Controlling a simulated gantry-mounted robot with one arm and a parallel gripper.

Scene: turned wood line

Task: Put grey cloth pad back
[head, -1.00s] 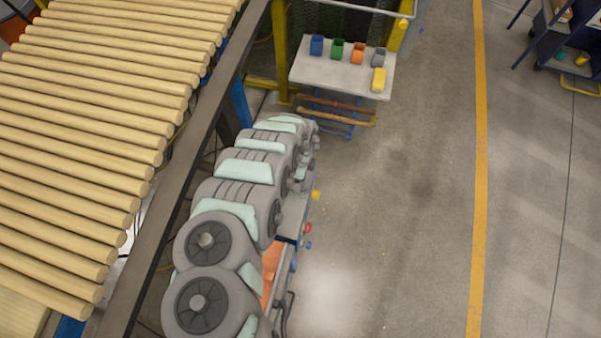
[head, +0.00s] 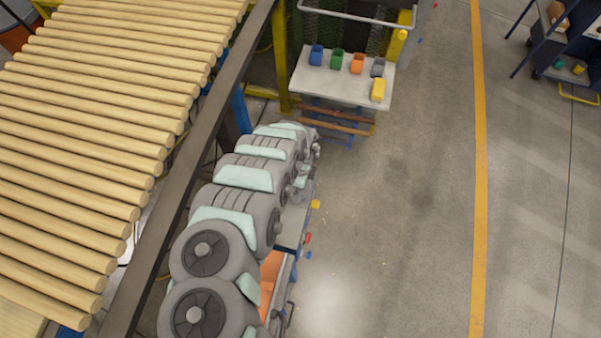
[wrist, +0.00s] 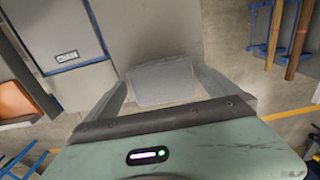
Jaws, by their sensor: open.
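The grey cloth pad (wrist: 163,82) shows in the wrist view as a flat, roughly rectangular grey piece against a plain lighter grey surface. My gripper (wrist: 163,76) is open, with one finger to the left of the pad and one to its right. I cannot tell how far above or below the fingertips the pad is, or whether it touches them. In the head view my arm hides the pad, and my gripper cannot be made out clearly at the arm's far end.
In the head view a white table (head: 335,88) holds blue, green, orange, grey and yellow bins. A rack of wooden rods (head: 90,130) fills the left. Open floor lies right of my arm, with a yellow line. The wrist view shows a blue-edged grey panel (wrist: 75,60) at upper left.

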